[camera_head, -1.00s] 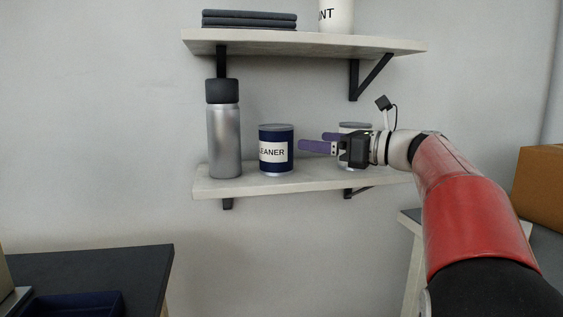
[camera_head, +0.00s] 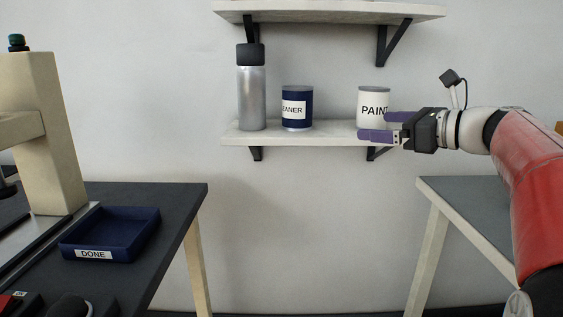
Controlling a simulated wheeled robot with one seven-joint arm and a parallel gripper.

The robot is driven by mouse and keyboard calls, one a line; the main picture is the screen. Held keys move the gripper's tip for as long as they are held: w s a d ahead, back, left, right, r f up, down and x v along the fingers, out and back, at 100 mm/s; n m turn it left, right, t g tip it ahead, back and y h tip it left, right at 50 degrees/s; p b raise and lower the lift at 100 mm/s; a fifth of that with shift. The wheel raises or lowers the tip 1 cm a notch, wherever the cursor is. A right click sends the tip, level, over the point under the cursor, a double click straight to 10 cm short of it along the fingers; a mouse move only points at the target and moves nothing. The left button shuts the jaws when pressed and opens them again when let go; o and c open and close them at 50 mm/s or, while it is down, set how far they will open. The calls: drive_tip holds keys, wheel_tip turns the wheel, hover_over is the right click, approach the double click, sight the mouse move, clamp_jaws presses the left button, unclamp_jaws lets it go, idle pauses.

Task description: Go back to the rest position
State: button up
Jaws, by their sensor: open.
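My gripper (camera_head: 381,126) is open and empty, with purple fingers pointing left. It is at the right of the picture, in front of the lower shelf (camera_head: 330,138). Its fingers overlap the lower right part of a white can marked PAINT (camera_head: 371,98) in the picture; whether they touch it I cannot tell. My red and white arm reaches in from the right edge.
A blue CLEANER can (camera_head: 297,116) and a steel bottle (camera_head: 252,98) stand on the lower shelf. An upper shelf (camera_head: 330,12) is above. A blue DONE tray (camera_head: 110,236) sits on the dark left table (camera_head: 178,205). A grey-topped table (camera_head: 470,205) is at right. Floor between the tables looks clear.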

drive_tip(key=s+a+f+n+g+h, duration=0.35)
drive_tip(key=s+f+n, duration=0.25)
drive_tip(key=s+f, duration=0.25)
drive_tip(key=s+a+f+n+g+h, duration=0.25)
drive_tip(key=s+a+f+n, duration=0.25)
drive_tip(key=s+f+n, duration=0.3)
drive_tip(key=s+d+f+n+h, duration=0.3)
drive_tip(key=s+f+n+h, duration=0.2)
drive_tip(key=s+f+n, duration=0.6)
wheel_tip(320, 180, down, 2)
drive_tip(key=shift+s+d+f+h, duration=0.1)
drive_tip(key=shift+s+d+h, duration=0.15)
drive_tip(key=shift+h, duration=0.15)
